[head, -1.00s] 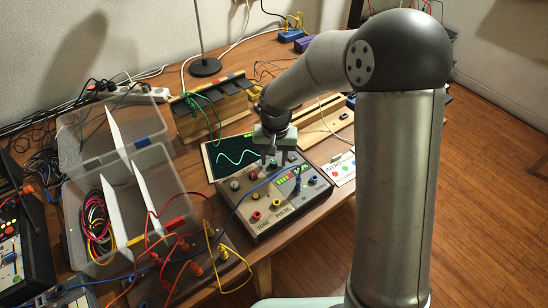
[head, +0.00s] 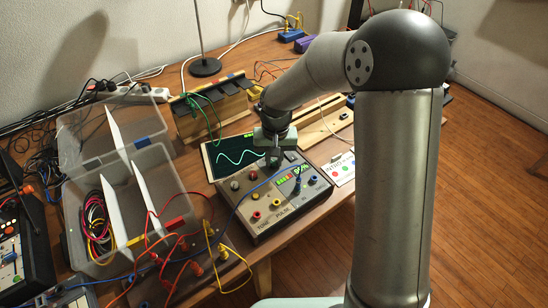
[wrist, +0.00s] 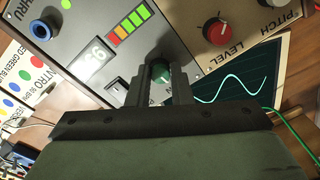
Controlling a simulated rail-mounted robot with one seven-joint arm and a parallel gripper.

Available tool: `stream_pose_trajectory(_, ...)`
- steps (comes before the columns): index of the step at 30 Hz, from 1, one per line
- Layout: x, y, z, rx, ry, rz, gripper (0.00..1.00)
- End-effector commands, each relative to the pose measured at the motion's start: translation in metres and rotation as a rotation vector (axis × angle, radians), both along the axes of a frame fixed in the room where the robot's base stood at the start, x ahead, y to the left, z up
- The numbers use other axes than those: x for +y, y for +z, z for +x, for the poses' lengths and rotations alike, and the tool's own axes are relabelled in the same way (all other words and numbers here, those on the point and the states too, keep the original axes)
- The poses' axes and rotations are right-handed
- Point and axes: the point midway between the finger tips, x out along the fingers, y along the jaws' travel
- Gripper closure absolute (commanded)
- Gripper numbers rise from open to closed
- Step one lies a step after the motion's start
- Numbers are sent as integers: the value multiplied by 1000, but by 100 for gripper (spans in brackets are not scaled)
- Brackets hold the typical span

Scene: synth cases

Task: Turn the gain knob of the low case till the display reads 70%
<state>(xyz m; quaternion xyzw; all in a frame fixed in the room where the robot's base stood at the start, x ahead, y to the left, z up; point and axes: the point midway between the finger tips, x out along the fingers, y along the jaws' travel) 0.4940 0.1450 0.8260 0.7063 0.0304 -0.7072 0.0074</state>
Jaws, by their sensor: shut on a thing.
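The bar meter (wrist: 130,28) shows green, orange and red bars.
A tablet with a green wave (head: 232,156) lies behind the case. A blue cable (head: 262,183) crosses the panel. A clear divided box (head: 100,265) stands at left.

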Motion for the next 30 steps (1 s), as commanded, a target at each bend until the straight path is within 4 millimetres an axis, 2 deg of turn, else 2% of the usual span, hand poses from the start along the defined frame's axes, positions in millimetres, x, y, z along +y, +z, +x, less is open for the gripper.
stream_pose_trajectory(18, 0, 1, 1, 0, 409, 1, 100)
stream_pose_trajectory(30, 0, 1, 1, -2, 494, 0, 100)
